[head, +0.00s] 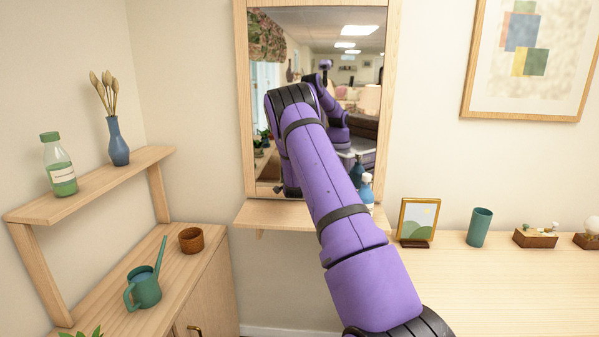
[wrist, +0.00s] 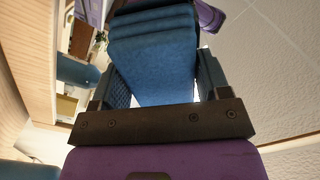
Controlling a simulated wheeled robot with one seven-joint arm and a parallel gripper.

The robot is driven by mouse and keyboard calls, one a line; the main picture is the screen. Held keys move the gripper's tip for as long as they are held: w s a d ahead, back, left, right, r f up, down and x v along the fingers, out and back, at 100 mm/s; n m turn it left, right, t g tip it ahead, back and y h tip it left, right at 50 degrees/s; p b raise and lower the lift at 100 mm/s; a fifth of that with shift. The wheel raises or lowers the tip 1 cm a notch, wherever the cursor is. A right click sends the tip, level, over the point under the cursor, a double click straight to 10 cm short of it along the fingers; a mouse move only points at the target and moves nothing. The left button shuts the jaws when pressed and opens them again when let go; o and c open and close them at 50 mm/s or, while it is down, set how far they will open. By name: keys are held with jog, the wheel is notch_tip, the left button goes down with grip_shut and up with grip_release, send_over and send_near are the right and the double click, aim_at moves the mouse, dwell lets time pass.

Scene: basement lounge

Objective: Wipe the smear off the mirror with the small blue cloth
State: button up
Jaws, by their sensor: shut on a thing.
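The mirror (head: 310,28) hangs upright on the wall in a pale wood frame (head: 393,100), reflecting the room and my purple arm. In the wrist view my gripper (wrist: 158,84) is shut on the small blue cloth (wrist: 153,62), a thick folded pad between the two fingers. The pad sticks out beyond the fingers. In the head view my arm reaches to the front of the mirror and hides the gripper and cloth. I cannot tell whether the cloth touches the glass. I cannot make out a smear; my arm covers much of the glass.
Bottles (head: 365,190) stand on the ledge (head: 275,215) below the mirror, close beside my arm. To the right, a picture frame (head: 418,221) and green cup (head: 480,227) stand on a counter. At left are a shelf (head: 100,187), watering can (head: 143,288) and brown pot (head: 191,240).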

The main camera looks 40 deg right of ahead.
jog(key=shift+d, duration=0.1)
jog(key=shift+s+d, duration=2.4)
jog(key=shift+s, duration=0.4)
jog(key=shift+w+a, duration=1.25)
jog(key=shift+w, duration=0.2)
jog(key=shift+w+a, duration=1.2)
jog(key=shift+w, duration=0.25)
jog(key=shift+r, duration=1.35)
jog(key=shift+s+d, duration=0.6)
jog(key=shift+s, duration=0.15)
jog(key=shift+s+d, duration=0.55)
jog(key=shift+s, duration=0.2)
jog(key=shift+w+a, duration=0.55)
jog(key=shift+w, duration=0.2)
jog(key=shift+w+a, duration=0.55)
jog(key=shift+w, duration=0.2)
